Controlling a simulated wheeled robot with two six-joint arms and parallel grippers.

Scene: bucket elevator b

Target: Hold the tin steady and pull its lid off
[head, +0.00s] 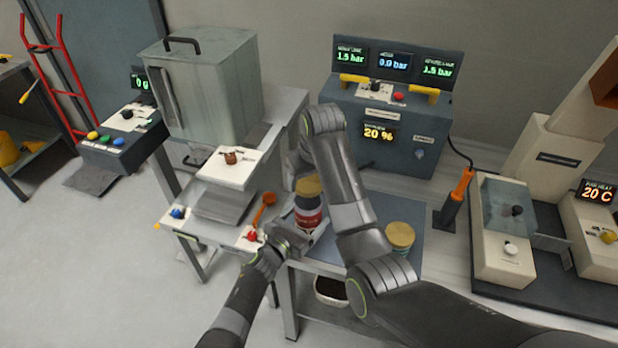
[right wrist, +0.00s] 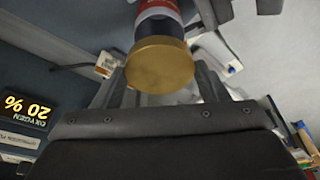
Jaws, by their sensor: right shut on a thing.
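A tin (head: 308,212) with a dark blue and red body stands upright on the blue-grey bench top. Its gold lid (head: 308,186) is at its top. My right gripper (head: 307,180) comes down from above and is shut on the lid. In the right wrist view the gold lid (right wrist: 160,65) sits between the fingers, with the tin body (right wrist: 158,25) directly beyond it; I see no clear gap. My left gripper (head: 308,232) is low at the tin's side, its fingers beside the body. Whether they press on it is hidden.
An orange-handled tool (head: 461,185) stands further right. A white scale-like box (head: 229,167) and an orange spoon-like tool (head: 264,207) are to the left. A control console (head: 385,125) stands behind.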

